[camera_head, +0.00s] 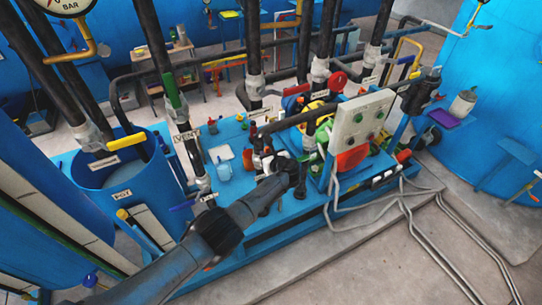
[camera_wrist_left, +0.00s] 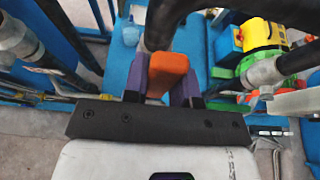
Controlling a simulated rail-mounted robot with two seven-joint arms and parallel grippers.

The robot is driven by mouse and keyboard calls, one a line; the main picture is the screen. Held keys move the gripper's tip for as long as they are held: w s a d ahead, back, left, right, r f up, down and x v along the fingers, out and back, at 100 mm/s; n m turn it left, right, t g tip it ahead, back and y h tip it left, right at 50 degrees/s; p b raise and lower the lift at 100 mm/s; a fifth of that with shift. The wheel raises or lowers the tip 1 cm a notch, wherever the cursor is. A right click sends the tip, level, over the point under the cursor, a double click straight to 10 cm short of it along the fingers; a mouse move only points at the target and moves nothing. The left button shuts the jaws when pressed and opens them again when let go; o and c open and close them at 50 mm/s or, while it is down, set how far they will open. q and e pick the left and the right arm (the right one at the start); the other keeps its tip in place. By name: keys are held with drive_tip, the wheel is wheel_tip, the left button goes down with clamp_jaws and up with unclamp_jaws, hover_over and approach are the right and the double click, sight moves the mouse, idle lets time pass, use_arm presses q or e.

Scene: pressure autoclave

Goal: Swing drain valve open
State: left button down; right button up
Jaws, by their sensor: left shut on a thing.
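My left arm comes in from the lower left of the head view and reaches the blue pump skid. Its gripper (camera_wrist_left: 161,84) shows in the left wrist view, with purple fingers shut on an orange block-like handle (camera_wrist_left: 169,66). A thick dark pipe (camera_wrist_left: 160,22) runs just beyond the handle. In the head view the gripper (camera_head: 262,163) is small and partly hidden by my own arm, near red and dark fittings. I cannot read a drain label, so I cannot tell from the frames whether this handle is the drain valve's. My right gripper is not in view.
A white control panel (camera_head: 358,128) stands right of my arm, with grey conduits (camera_head: 405,205) running over the floor. A pipe labelled VENT (camera_head: 187,137) and a blue pot (camera_head: 112,172) stand to the left. Green and yellow pump parts (camera_wrist_left: 263,37) are close right of the gripper.

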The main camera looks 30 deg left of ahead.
use_arm(q)
drive_tip(key=shift+f, duration=0.15)
drive_tip(key=c, duration=0.9)
unclamp_jaws()
drive_tip(key=shift+d, duration=0.1)
drive_tip(key=shift+p+v, duration=1.6)
drive_tip(key=shift+v, duration=5.3)
